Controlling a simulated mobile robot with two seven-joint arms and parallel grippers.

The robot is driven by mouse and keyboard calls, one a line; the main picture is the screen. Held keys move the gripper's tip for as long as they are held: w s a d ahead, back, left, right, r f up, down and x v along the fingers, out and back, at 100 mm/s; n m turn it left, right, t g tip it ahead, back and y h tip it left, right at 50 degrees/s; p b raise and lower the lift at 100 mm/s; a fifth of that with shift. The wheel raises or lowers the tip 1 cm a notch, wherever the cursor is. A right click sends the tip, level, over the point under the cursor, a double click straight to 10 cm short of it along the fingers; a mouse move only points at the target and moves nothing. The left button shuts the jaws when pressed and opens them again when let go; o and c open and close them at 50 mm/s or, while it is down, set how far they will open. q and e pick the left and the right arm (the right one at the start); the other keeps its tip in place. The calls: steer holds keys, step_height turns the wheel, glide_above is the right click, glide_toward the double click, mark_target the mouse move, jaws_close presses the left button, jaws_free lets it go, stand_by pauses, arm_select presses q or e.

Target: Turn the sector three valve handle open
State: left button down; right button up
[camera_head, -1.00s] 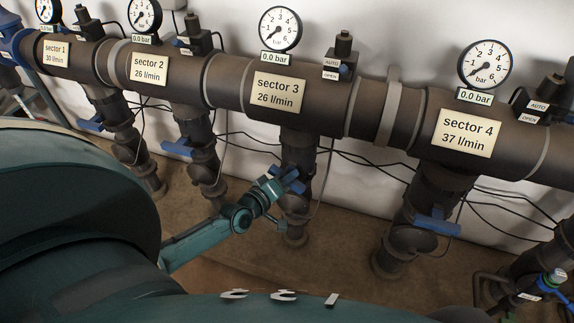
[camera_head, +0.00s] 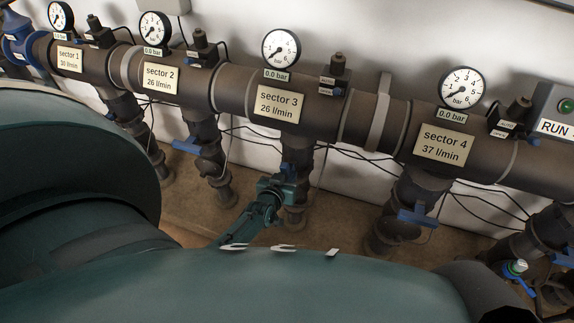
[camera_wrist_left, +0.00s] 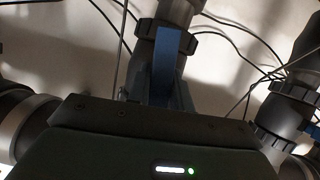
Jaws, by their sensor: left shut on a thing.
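The sector three valve handle (camera_head: 289,169) is blue and sits on the dark vertical pipe below the "sector 3" plate (camera_head: 279,103). My left gripper (camera_head: 283,183) is at this handle, shut on it; the fingers are small and partly hidden in the head view. In the left wrist view the blue handle (camera_wrist_left: 167,62) stands upright in the picture, roughly in line with the pipe behind it, its lower part between dark fingers. The sector three gauge (camera_head: 281,48) has a display reading 0.0 bar. My right gripper is not in view.
Blue handles of sector two (camera_head: 187,146) and sector four (camera_head: 417,217) sit crosswise on their pipes to either side. Thin black cables hang along the white wall behind. A RUN box (camera_head: 562,113) is at the right. My own teal body fills the lower foreground.

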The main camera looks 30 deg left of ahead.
arm_select(q)
steer(key=shift+w+r+m, duration=0.1)
steer(key=shift+m, duration=0.3)
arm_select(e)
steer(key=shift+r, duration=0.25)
arm_select(q)
steer(key=shift+y, duration=0.3)
steer(key=c, duration=1.3)
jaws_free()
steer(key=shift+p, duration=0.4)
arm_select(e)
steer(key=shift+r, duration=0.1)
